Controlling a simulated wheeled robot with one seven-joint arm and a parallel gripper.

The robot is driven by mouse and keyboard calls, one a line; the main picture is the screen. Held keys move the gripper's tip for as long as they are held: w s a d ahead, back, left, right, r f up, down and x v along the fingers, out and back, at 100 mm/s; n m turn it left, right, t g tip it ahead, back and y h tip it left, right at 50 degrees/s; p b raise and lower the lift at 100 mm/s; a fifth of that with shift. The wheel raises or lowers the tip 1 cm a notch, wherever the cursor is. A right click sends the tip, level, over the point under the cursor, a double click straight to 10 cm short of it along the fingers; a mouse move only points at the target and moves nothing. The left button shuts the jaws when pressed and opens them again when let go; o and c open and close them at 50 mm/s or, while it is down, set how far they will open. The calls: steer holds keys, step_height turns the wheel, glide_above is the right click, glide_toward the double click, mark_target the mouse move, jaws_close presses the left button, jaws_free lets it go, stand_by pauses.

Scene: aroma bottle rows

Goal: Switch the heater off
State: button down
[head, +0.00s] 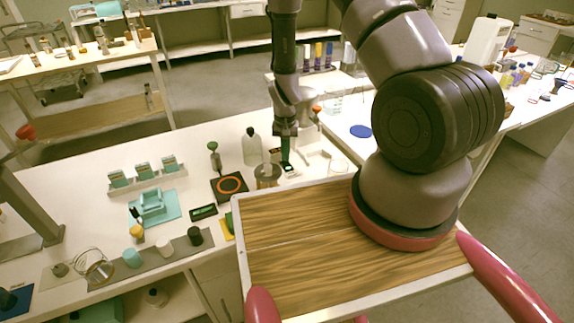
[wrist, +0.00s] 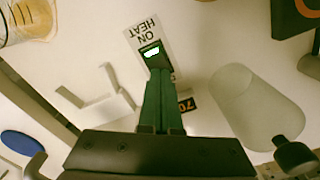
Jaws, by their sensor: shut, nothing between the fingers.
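The heater switch (wrist: 152,52) is a small dark block with a lit whitish-green face, on a white label (wrist: 146,35) reading "ON HEAT" upside down in the wrist view. In the head view the switch (head: 288,168) is on the white bench. My gripper (wrist: 158,74) has green fingers pressed together, empty, their tips right at the near edge of the switch; I cannot tell whether they touch it. In the head view my gripper (head: 286,150) points down over the switch. A small display (wrist: 187,104) showing "70" is partly hidden behind the fingers. A black plate with an orange ring (head: 229,185) is to the left.
A clear bottle with a dark cap (head: 252,148) stands close to my gripper, as does a glass beaker (head: 267,170). A white bracket-like piece (wrist: 92,104) lies left of the fingers in the wrist view. A blue disc (head: 360,131) lies further right.

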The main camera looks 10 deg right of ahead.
steer(key=shift+f, duration=0.7)
steer(key=shift+r, duration=3.55)
step_height(320, 180, up, 16)
steer(key=t+y, duration=0.1)
steer(key=t, duration=0.1)
glide_above(285, 163)
steer(key=w, duration=0.2)
steer(key=s+d+r+t+y, duration=0.15)
steer(key=s+r, duration=0.25)
steer(key=r, duration=1)
steer(key=s+d+r+t, duration=0.2)
steer(key=s+r, duration=0.6)
steer(key=s+d+r+t, duration=0.1)
steer(key=s+d+r, duration=0.1)
steer(key=s+r, duration=0.6)
steer(key=shift+s+d+r+t, duration=0.15)
steer(key=shift+s+d+t, duration=0.15)
steer(key=shift+s, duration=0.25)
